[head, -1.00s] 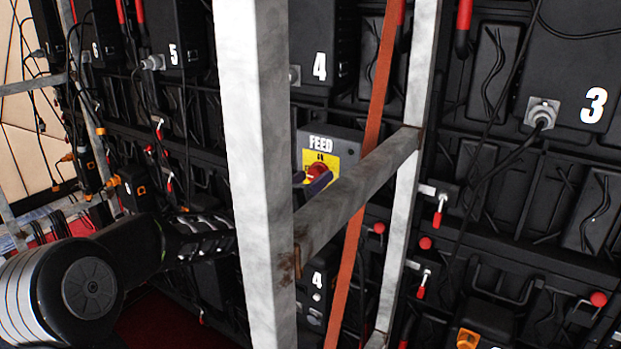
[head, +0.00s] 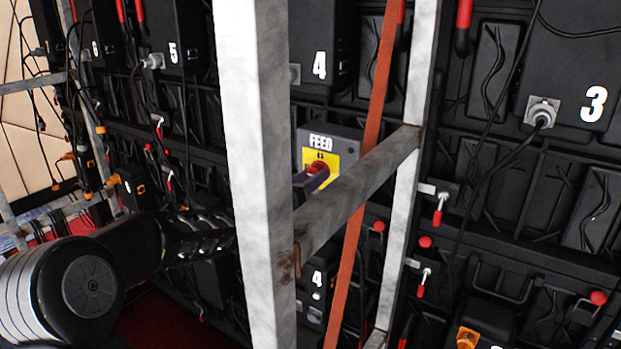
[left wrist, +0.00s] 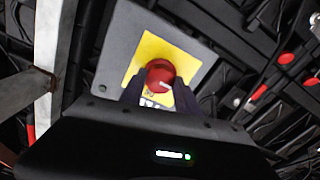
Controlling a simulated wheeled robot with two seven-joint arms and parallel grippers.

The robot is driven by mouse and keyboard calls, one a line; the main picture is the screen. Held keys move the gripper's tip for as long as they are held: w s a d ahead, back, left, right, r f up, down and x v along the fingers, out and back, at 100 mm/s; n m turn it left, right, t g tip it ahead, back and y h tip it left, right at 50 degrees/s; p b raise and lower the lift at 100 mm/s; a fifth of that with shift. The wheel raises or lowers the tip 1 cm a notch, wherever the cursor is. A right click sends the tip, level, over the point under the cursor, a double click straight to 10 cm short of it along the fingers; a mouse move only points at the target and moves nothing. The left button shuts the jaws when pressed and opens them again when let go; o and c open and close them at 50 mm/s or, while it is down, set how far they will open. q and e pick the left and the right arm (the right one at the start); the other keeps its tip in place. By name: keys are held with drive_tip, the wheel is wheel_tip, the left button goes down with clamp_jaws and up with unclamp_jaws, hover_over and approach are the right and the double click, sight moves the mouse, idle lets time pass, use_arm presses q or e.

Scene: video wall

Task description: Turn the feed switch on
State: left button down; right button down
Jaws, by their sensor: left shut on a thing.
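The feed switch is a red rotary knob (head: 318,168) on a yellow plate, on a grey box (head: 345,139) labelled FEED, behind the metal frame. In the left wrist view the red knob (left wrist: 160,74) sits between the two dark fingers of my left gripper (left wrist: 159,90), which is shut on it. A pale mark shows on the knob, pointing down and right in that view. In the head view the fingers of my left gripper (head: 311,179) reach the knob from the left, partly hidden by the frame's post and crossbar. My right gripper is not in view.
A pale metal post (head: 257,150) stands in front of my left arm. A rusty crossbar (head: 358,188) runs just in front of the switch, and an orange strap (head: 366,150) hangs right of it. Black panels with cables, red handles and numbers fill the background.

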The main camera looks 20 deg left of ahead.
use_arm(q)
drive_tip(key=shift+b, duration=0.3)
drive_tip(key=m+b, duration=1)
drive_tip(key=m, duration=0.8)
drive_tip(key=shift+b, duration=0.3)
idle(0.4)
drive_tip(key=c, duration=0.9)
unclamp_jaws()
drive_tip(key=shift+s, duration=0.15)
